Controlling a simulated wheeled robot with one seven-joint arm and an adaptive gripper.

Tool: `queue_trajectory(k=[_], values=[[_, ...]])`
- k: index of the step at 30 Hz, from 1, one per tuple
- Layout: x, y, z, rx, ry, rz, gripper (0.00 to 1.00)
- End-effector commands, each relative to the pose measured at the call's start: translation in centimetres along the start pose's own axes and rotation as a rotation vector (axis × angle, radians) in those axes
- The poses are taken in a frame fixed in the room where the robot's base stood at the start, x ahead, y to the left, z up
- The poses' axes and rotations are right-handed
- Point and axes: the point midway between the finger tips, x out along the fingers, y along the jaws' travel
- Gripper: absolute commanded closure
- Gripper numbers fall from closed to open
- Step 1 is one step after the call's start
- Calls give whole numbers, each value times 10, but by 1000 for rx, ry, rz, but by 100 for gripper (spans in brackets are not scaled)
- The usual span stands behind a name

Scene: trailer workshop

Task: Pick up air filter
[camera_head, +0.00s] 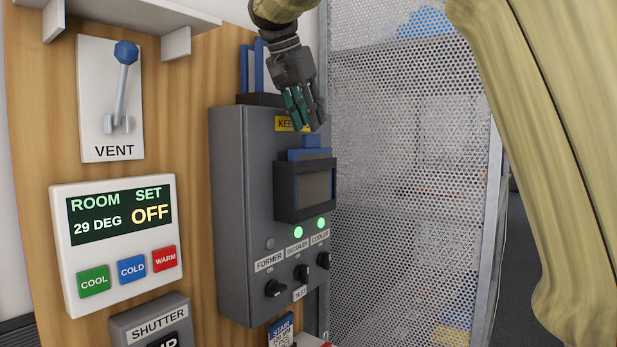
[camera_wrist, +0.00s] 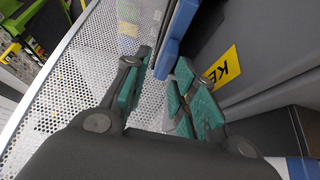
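An air filter with a blue frame and grey face sits upright in a dark holder (camera_head: 277,190) on the front of a grey control box. Its blue top and tab (camera_head: 312,142) stick out above the holder; the lower part is inside. My gripper (camera_head: 307,122) is just above the tab, fingers pointing down. In the wrist view my gripper (camera_wrist: 161,68) is open, with its green-padded fingers apart. The filter's blue edge (camera_wrist: 168,58) shows at the gap between the fingertips. I cannot tell whether they touch it.
More blue-edged panels (camera_head: 245,68) stand in a dark rack on top of the grey box (camera_head: 230,190), close to my wrist. A perforated metal screen (camera_head: 400,200) stands at the right. A wooden panel with a thermostat (camera_head: 115,240) and vent lever (camera_head: 122,85) is at the left.

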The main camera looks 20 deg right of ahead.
Motion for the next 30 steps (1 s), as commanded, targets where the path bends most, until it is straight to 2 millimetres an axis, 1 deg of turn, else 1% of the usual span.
queue_trajectory(k=[1,5,9,12,15,21,22,26,30], values=[[6,-2,0,-3,-4,3,73],[20,-3,-2,-4,-3,2,73],[38,-4,-2,-3,-4,1,73],[47,-4,-2,-4,-2,1,73],[51,-4,-1,-4,-1,1,73],[52,-3,-1,-3,-1,0,73],[52,-3,-1,-3,-1,0,75],[52,-3,-1,-3,-1,0,99],[52,-3,-1,-3,-1,1,100]])
